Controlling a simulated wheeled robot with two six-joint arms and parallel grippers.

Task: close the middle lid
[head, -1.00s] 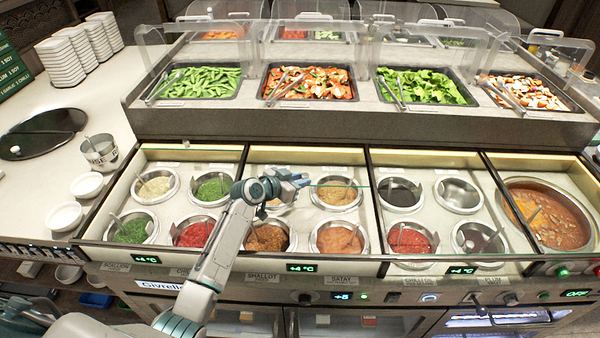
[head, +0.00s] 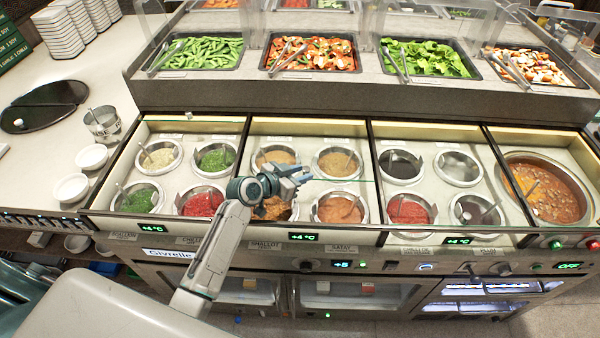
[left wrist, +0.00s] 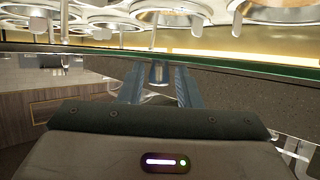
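The middle lid is a clear glass pane over the middle well section. Its thin green front edge (head: 345,180) lies just in front of the rear pair of wells. My left gripper (head: 303,178) is at this edge, over the left half of the section. In the left wrist view the green glass edge (left wrist: 240,68) runs across above the fingers. The two blue-grey fingers (left wrist: 158,85) stand apart with a small grey, post-like part (left wrist: 158,72) between them. I cannot tell whether they press on it. My right gripper is not in view.
Sauce wells with spoons fill the counter; front ones include red sauce (head: 203,202) and orange sauce (head: 339,207). Dark dividers (head: 374,165) separate the sections. Food trays (head: 310,53) stand behind. A large soup pot (head: 545,190) is at the right.

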